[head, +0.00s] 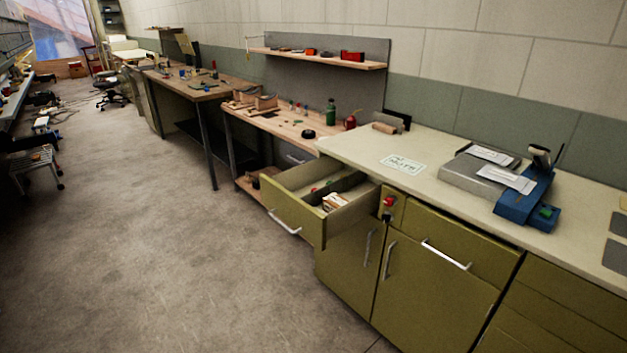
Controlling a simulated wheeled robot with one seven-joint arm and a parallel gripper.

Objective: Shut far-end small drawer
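An olive-green drawer (292,220) at the far end of the green cabinet run stands well pulled out over the floor. Its pale bar handle (284,222) faces left, towards the aisle. The drawer has a divider inside and holds a few small items, among them a whitish bundle (335,201). Below it is a closed green door with an upright handle. My gripper is not in view.
A cream countertop (440,165) above the drawer carries a blue-and-grey device (525,200), papers and a cardboard roll. A red object (389,202) is on the narrow front beside the drawer. Wooden workbenches (275,122) stand beyond. The grey floor (150,240) at left is clear.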

